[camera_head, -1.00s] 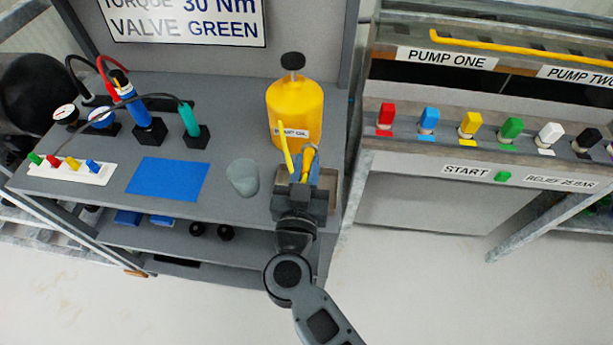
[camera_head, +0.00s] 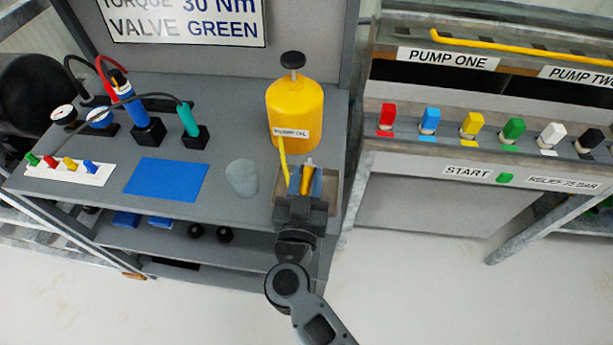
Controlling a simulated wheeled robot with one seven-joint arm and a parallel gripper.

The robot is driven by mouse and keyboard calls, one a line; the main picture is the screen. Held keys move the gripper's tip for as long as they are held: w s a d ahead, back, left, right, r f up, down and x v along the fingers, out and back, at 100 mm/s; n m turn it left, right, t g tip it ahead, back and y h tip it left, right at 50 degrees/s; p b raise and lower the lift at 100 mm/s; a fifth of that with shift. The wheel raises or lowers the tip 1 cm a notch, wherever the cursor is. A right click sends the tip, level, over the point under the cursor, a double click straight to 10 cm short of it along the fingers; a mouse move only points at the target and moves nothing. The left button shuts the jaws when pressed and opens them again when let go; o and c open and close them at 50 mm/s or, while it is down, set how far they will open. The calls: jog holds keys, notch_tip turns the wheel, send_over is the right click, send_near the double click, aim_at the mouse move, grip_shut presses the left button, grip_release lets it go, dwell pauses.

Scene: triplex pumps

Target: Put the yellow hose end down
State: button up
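My gripper (camera_head: 306,178) is over the small tray (camera_head: 333,188) at the right front of the grey bench. A yellow piece, which looks like the yellow hose end (camera_head: 307,181), sits between its fingers, with blue on both sides. The gripper appears shut on it. The thin yellow hose (camera_head: 283,160) rises just left of the gripper, in front of the yellow oil can (camera_head: 295,112). My wrist hides most of the tray, and I cannot tell whether the hose end touches its floor.
A grey cup (camera_head: 242,178) stands left of the gripper, and a blue mat (camera_head: 167,180) lies farther left. Blue and green tools (camera_head: 190,122) stand in holders behind it. The pump panel (camera_head: 470,150) with coloured plugs is to the right, across a gap.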

jog(key=shift+o, duration=1)
jog(key=shift+r, duration=0.15)
jog(key=s, duration=1.2)
jog(key=shift+a+r, duration=0.2)
jog(key=shift+r, duration=0.1)
jog(key=s+d+r+g, duration=0.1)
jog(key=s+d+r, duration=0.4)
jog(key=s+d, duration=0.7)
jog(key=s+d+r+g, duration=0.2)
jog(key=s+d+r, duration=0.4)
jog(key=s+d, duration=0.7)
jog(key=shift+s+d+r+y, duration=0.2)
jog(key=shift+s+d+y, duration=0.05)
jog(key=shift+y, duration=0.05)
